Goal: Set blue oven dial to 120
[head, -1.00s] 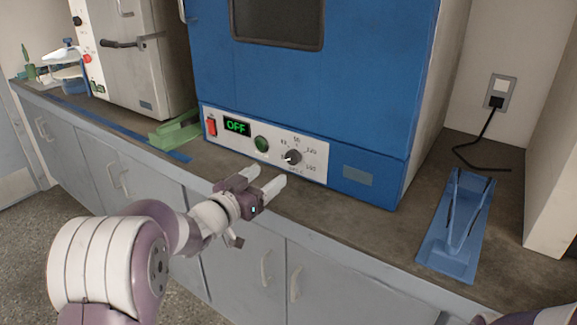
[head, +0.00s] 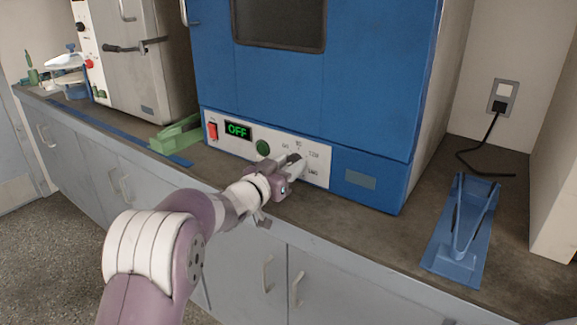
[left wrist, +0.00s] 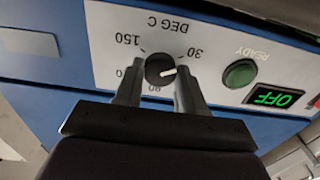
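The blue oven (head: 370,110) has a white panel with a black dial (left wrist: 158,70), numbered from 30 to 150 DEG C. In the left wrist view, which is upside down, the dial's white pointer points right, roughly between the 30 mark and the right finger. My left gripper (head: 295,168) is at the panel, and in the left wrist view its open fingers (left wrist: 158,88) stand on either side of the dial with gaps visible. My right gripper is out of view.
The panel also has a green display (head: 238,130) reading OFF, a red switch (head: 212,131) and a green READY light (head: 263,148). A blue stand (head: 455,255) is at right on the counter, and a green object (head: 175,133) at left.

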